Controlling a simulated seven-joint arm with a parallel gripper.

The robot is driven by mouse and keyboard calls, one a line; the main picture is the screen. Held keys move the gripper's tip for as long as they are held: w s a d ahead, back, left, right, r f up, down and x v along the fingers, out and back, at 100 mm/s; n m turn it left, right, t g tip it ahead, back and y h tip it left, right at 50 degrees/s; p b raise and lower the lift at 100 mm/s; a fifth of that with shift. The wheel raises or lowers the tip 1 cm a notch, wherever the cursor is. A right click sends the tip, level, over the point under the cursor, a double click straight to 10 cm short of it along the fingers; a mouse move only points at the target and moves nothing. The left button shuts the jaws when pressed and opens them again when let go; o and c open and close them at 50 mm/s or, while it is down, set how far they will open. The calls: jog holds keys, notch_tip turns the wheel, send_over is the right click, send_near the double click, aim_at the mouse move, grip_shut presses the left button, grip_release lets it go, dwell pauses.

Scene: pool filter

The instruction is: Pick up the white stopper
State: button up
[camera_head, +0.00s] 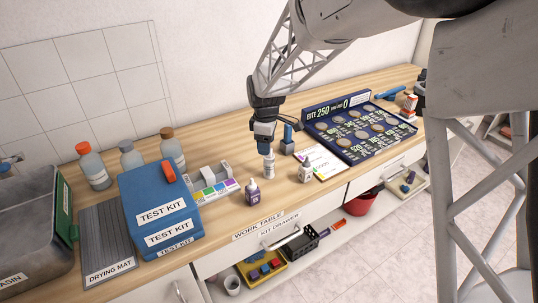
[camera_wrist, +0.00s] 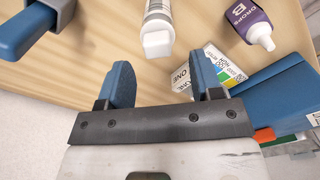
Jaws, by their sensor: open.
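The white stopper (camera_wrist: 157,44) sits on the end of a pale vial (camera_wrist: 158,12) in the wrist view. In the head view the vial (camera_head: 269,171) stands upright on the work table, directly below my gripper, and the stopper is too small to make out clearly there. My gripper (camera_head: 265,148) points down over it. In the wrist view its two blue fingers (camera_wrist: 162,76) are spread apart with nothing between them. The stopper lies just beyond the fingertips, roughly centred between them. I cannot tell the exact height gap.
A purple drops bottle (camera_head: 252,191) and a white bottle (camera_head: 305,172) stand close by. A blue item in a grey holder (camera_wrist: 35,25) is also near. The blue test kit (camera_head: 160,212) and colour chart (camera_head: 214,187) are left; a blue display board (camera_head: 352,139) is right.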

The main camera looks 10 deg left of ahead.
jog(key=shift+f, duration=1.6)
jog(key=shift+c, duration=0.2)
jog(key=c, duration=0.9)
